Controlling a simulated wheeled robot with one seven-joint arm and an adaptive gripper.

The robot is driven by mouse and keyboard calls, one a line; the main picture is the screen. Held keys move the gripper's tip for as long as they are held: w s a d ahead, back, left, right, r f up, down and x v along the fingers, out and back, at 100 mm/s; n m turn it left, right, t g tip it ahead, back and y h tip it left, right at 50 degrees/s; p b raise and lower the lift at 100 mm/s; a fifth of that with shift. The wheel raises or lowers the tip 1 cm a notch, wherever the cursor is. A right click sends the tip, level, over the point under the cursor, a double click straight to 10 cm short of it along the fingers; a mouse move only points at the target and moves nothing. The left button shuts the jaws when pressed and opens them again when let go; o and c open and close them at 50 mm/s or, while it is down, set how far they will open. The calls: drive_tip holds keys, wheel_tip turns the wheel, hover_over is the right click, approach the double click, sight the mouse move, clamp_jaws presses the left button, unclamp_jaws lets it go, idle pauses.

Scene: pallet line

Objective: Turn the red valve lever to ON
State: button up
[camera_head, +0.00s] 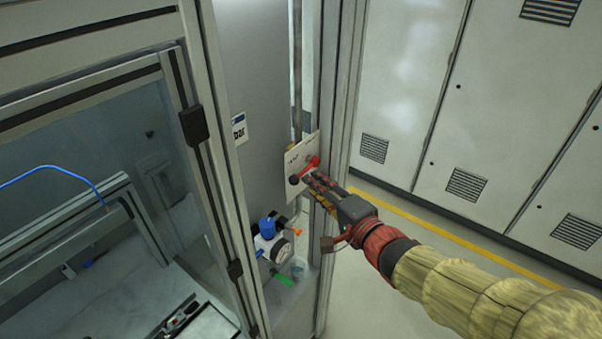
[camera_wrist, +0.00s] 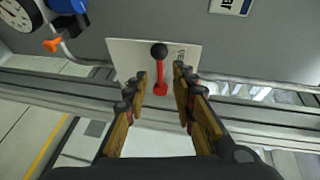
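The red valve lever (camera_wrist: 159,72) with a black ball knob is mounted on a pale plate (camera_wrist: 127,54) in the wrist view. There the knob points to the top of the picture and the red pivot end lies nearer my gripper. In the head view the lever (camera_head: 306,169) slants, with its knob at the lower left. My gripper (camera_wrist: 160,80) is open, one finger on each side of the lever's pivot end, with gaps showing. Whether the fingers touch the lever is not clear. In the head view my gripper (camera_head: 316,180) partly covers the plate. The plate's lettering is too small to read.
A pressure gauge unit (camera_head: 268,246) with a blue knob, an orange part and a green fitting sits below the plate. An aluminium post (camera_head: 341,95) stands just beside the plate. Grey cabinets (camera_head: 405,80) line the right, with clear floor before them.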

sight(301, 172)
drive_tip(key=shift+x, duration=3.95)
drive_tip(key=shift+c, duration=1.4)
drive_tip(key=c, duration=0.4)
